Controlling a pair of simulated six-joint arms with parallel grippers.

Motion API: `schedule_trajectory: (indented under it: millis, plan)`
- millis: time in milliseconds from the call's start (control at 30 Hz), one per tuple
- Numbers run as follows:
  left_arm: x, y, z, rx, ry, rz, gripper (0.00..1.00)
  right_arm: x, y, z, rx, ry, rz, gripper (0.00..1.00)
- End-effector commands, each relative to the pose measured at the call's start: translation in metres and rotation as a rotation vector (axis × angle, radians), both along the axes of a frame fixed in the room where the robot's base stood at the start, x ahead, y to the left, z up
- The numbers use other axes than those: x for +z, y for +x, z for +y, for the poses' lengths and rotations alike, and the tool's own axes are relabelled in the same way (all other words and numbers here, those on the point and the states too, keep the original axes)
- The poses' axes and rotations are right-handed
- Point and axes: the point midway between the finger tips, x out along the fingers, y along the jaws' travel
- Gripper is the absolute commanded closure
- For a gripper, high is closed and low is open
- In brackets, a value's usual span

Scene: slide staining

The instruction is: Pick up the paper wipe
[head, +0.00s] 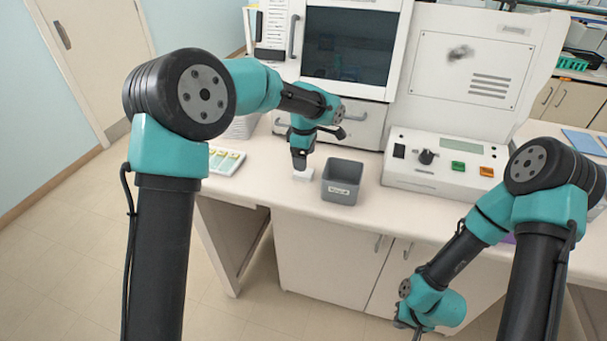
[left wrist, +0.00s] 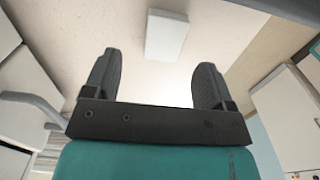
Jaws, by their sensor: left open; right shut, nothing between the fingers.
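The paper wipe (head: 303,174) is a small white block-like piece on the white bench, left of the grey bin. In the left wrist view the wipe (left wrist: 166,35) is a pale rectangle beyond my fingertips, roughly between their lines. My left gripper (head: 299,158) is just above the wipe in the head view and hides part of it. In the left wrist view my left gripper (left wrist: 155,70) is open, with nothing between its fingers. My right gripper (head: 416,331) hangs low at the bottom edge, in front of the cabinets, far from the wipe; its fingers are partly cut off.
A grey open bin (head: 341,183) stands just right of the wipe. A white tray (head: 226,163) with coloured slides lies to the left. A control box (head: 445,162) with buttons and a hooded cabinet (head: 348,45) stand behind. The bench's front edge is close to the wipe.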

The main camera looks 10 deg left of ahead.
Motion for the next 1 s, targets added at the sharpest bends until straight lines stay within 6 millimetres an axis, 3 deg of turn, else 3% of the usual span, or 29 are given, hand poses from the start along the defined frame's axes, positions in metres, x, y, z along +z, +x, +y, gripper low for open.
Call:
schedule_trajectory:
  millis: [433, 1000]
  plan:
    - [-0.048, -0.005, 0.001, 0.0, 0.0, 0.002, 0.22, 0.0, 0.0, 0.0, 0.0, 0.0, 0.0, 1.0]
    - [-0.051, -0.005, 0.001, 0.0, 0.0, 0.0, 0.25, 0.0, 0.0, 0.0, 0.0, 0.0, 0.0, 1.0]
